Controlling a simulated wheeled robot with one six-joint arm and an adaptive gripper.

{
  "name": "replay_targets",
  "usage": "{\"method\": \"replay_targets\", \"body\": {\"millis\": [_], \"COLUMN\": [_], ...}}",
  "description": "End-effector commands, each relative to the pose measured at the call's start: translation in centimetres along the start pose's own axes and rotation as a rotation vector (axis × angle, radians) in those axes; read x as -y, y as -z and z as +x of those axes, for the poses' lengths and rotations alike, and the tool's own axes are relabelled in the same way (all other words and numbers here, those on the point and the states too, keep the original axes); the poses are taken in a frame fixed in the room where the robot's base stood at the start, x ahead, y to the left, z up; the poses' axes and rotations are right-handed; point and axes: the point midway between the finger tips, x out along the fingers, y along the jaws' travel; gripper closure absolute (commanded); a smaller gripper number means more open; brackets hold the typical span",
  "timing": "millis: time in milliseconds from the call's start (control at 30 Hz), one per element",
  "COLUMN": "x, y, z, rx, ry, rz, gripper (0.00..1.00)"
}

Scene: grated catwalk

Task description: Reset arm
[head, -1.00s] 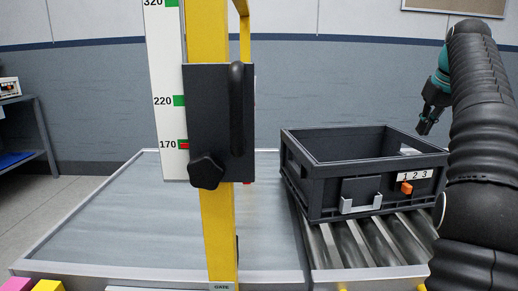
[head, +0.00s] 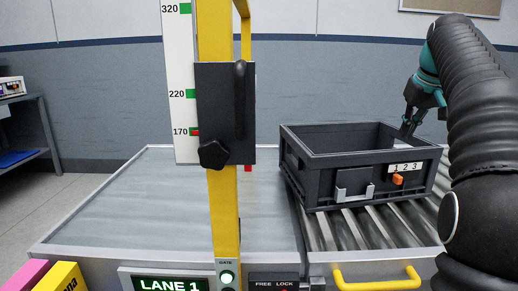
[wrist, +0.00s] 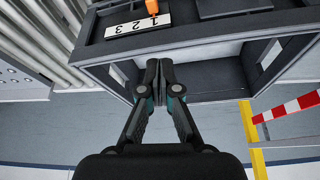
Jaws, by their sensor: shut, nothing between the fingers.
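My gripper (head: 408,128) is at the upper right in the head view, by the far right rim of the dark grey crate. In the wrist view my gripper (wrist: 160,68) has its fingertips together with nothing between them. The crate (head: 365,161) sits on the rollers, with a white 1 2 3 label and an orange tab on its front. Its rim and wall (wrist: 200,45) show beyond my fingers in the wrist view. I cannot tell whether the fingertips are inside the crate or just above its rim.
A yellow gate post (head: 222,215) with a dark clamp (head: 222,113) and a height scale (head: 182,75) stands left of the crate. A flat metal bed (head: 130,200) is clear. A yellow handle (head: 376,278) and Lane 1 sign (head: 165,284) are in front.

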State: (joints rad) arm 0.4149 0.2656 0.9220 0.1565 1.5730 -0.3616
Motion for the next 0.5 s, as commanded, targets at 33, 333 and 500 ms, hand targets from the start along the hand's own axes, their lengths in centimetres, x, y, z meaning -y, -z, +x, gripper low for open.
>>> {"method": "replay_targets", "body": {"millis": [33,333,500], "x": [1.2,8.6,12.1], "y": [-0.8,-8.1,-13.8], "z": [-0.3,-0.2,1.0], "rx": [-0.003,-0.021,-0.033], "ry": [0.000,-0.004,-0.007], "rz": [-0.002,0.006,0.006], "gripper": [1.00,1.00,1.00]}}
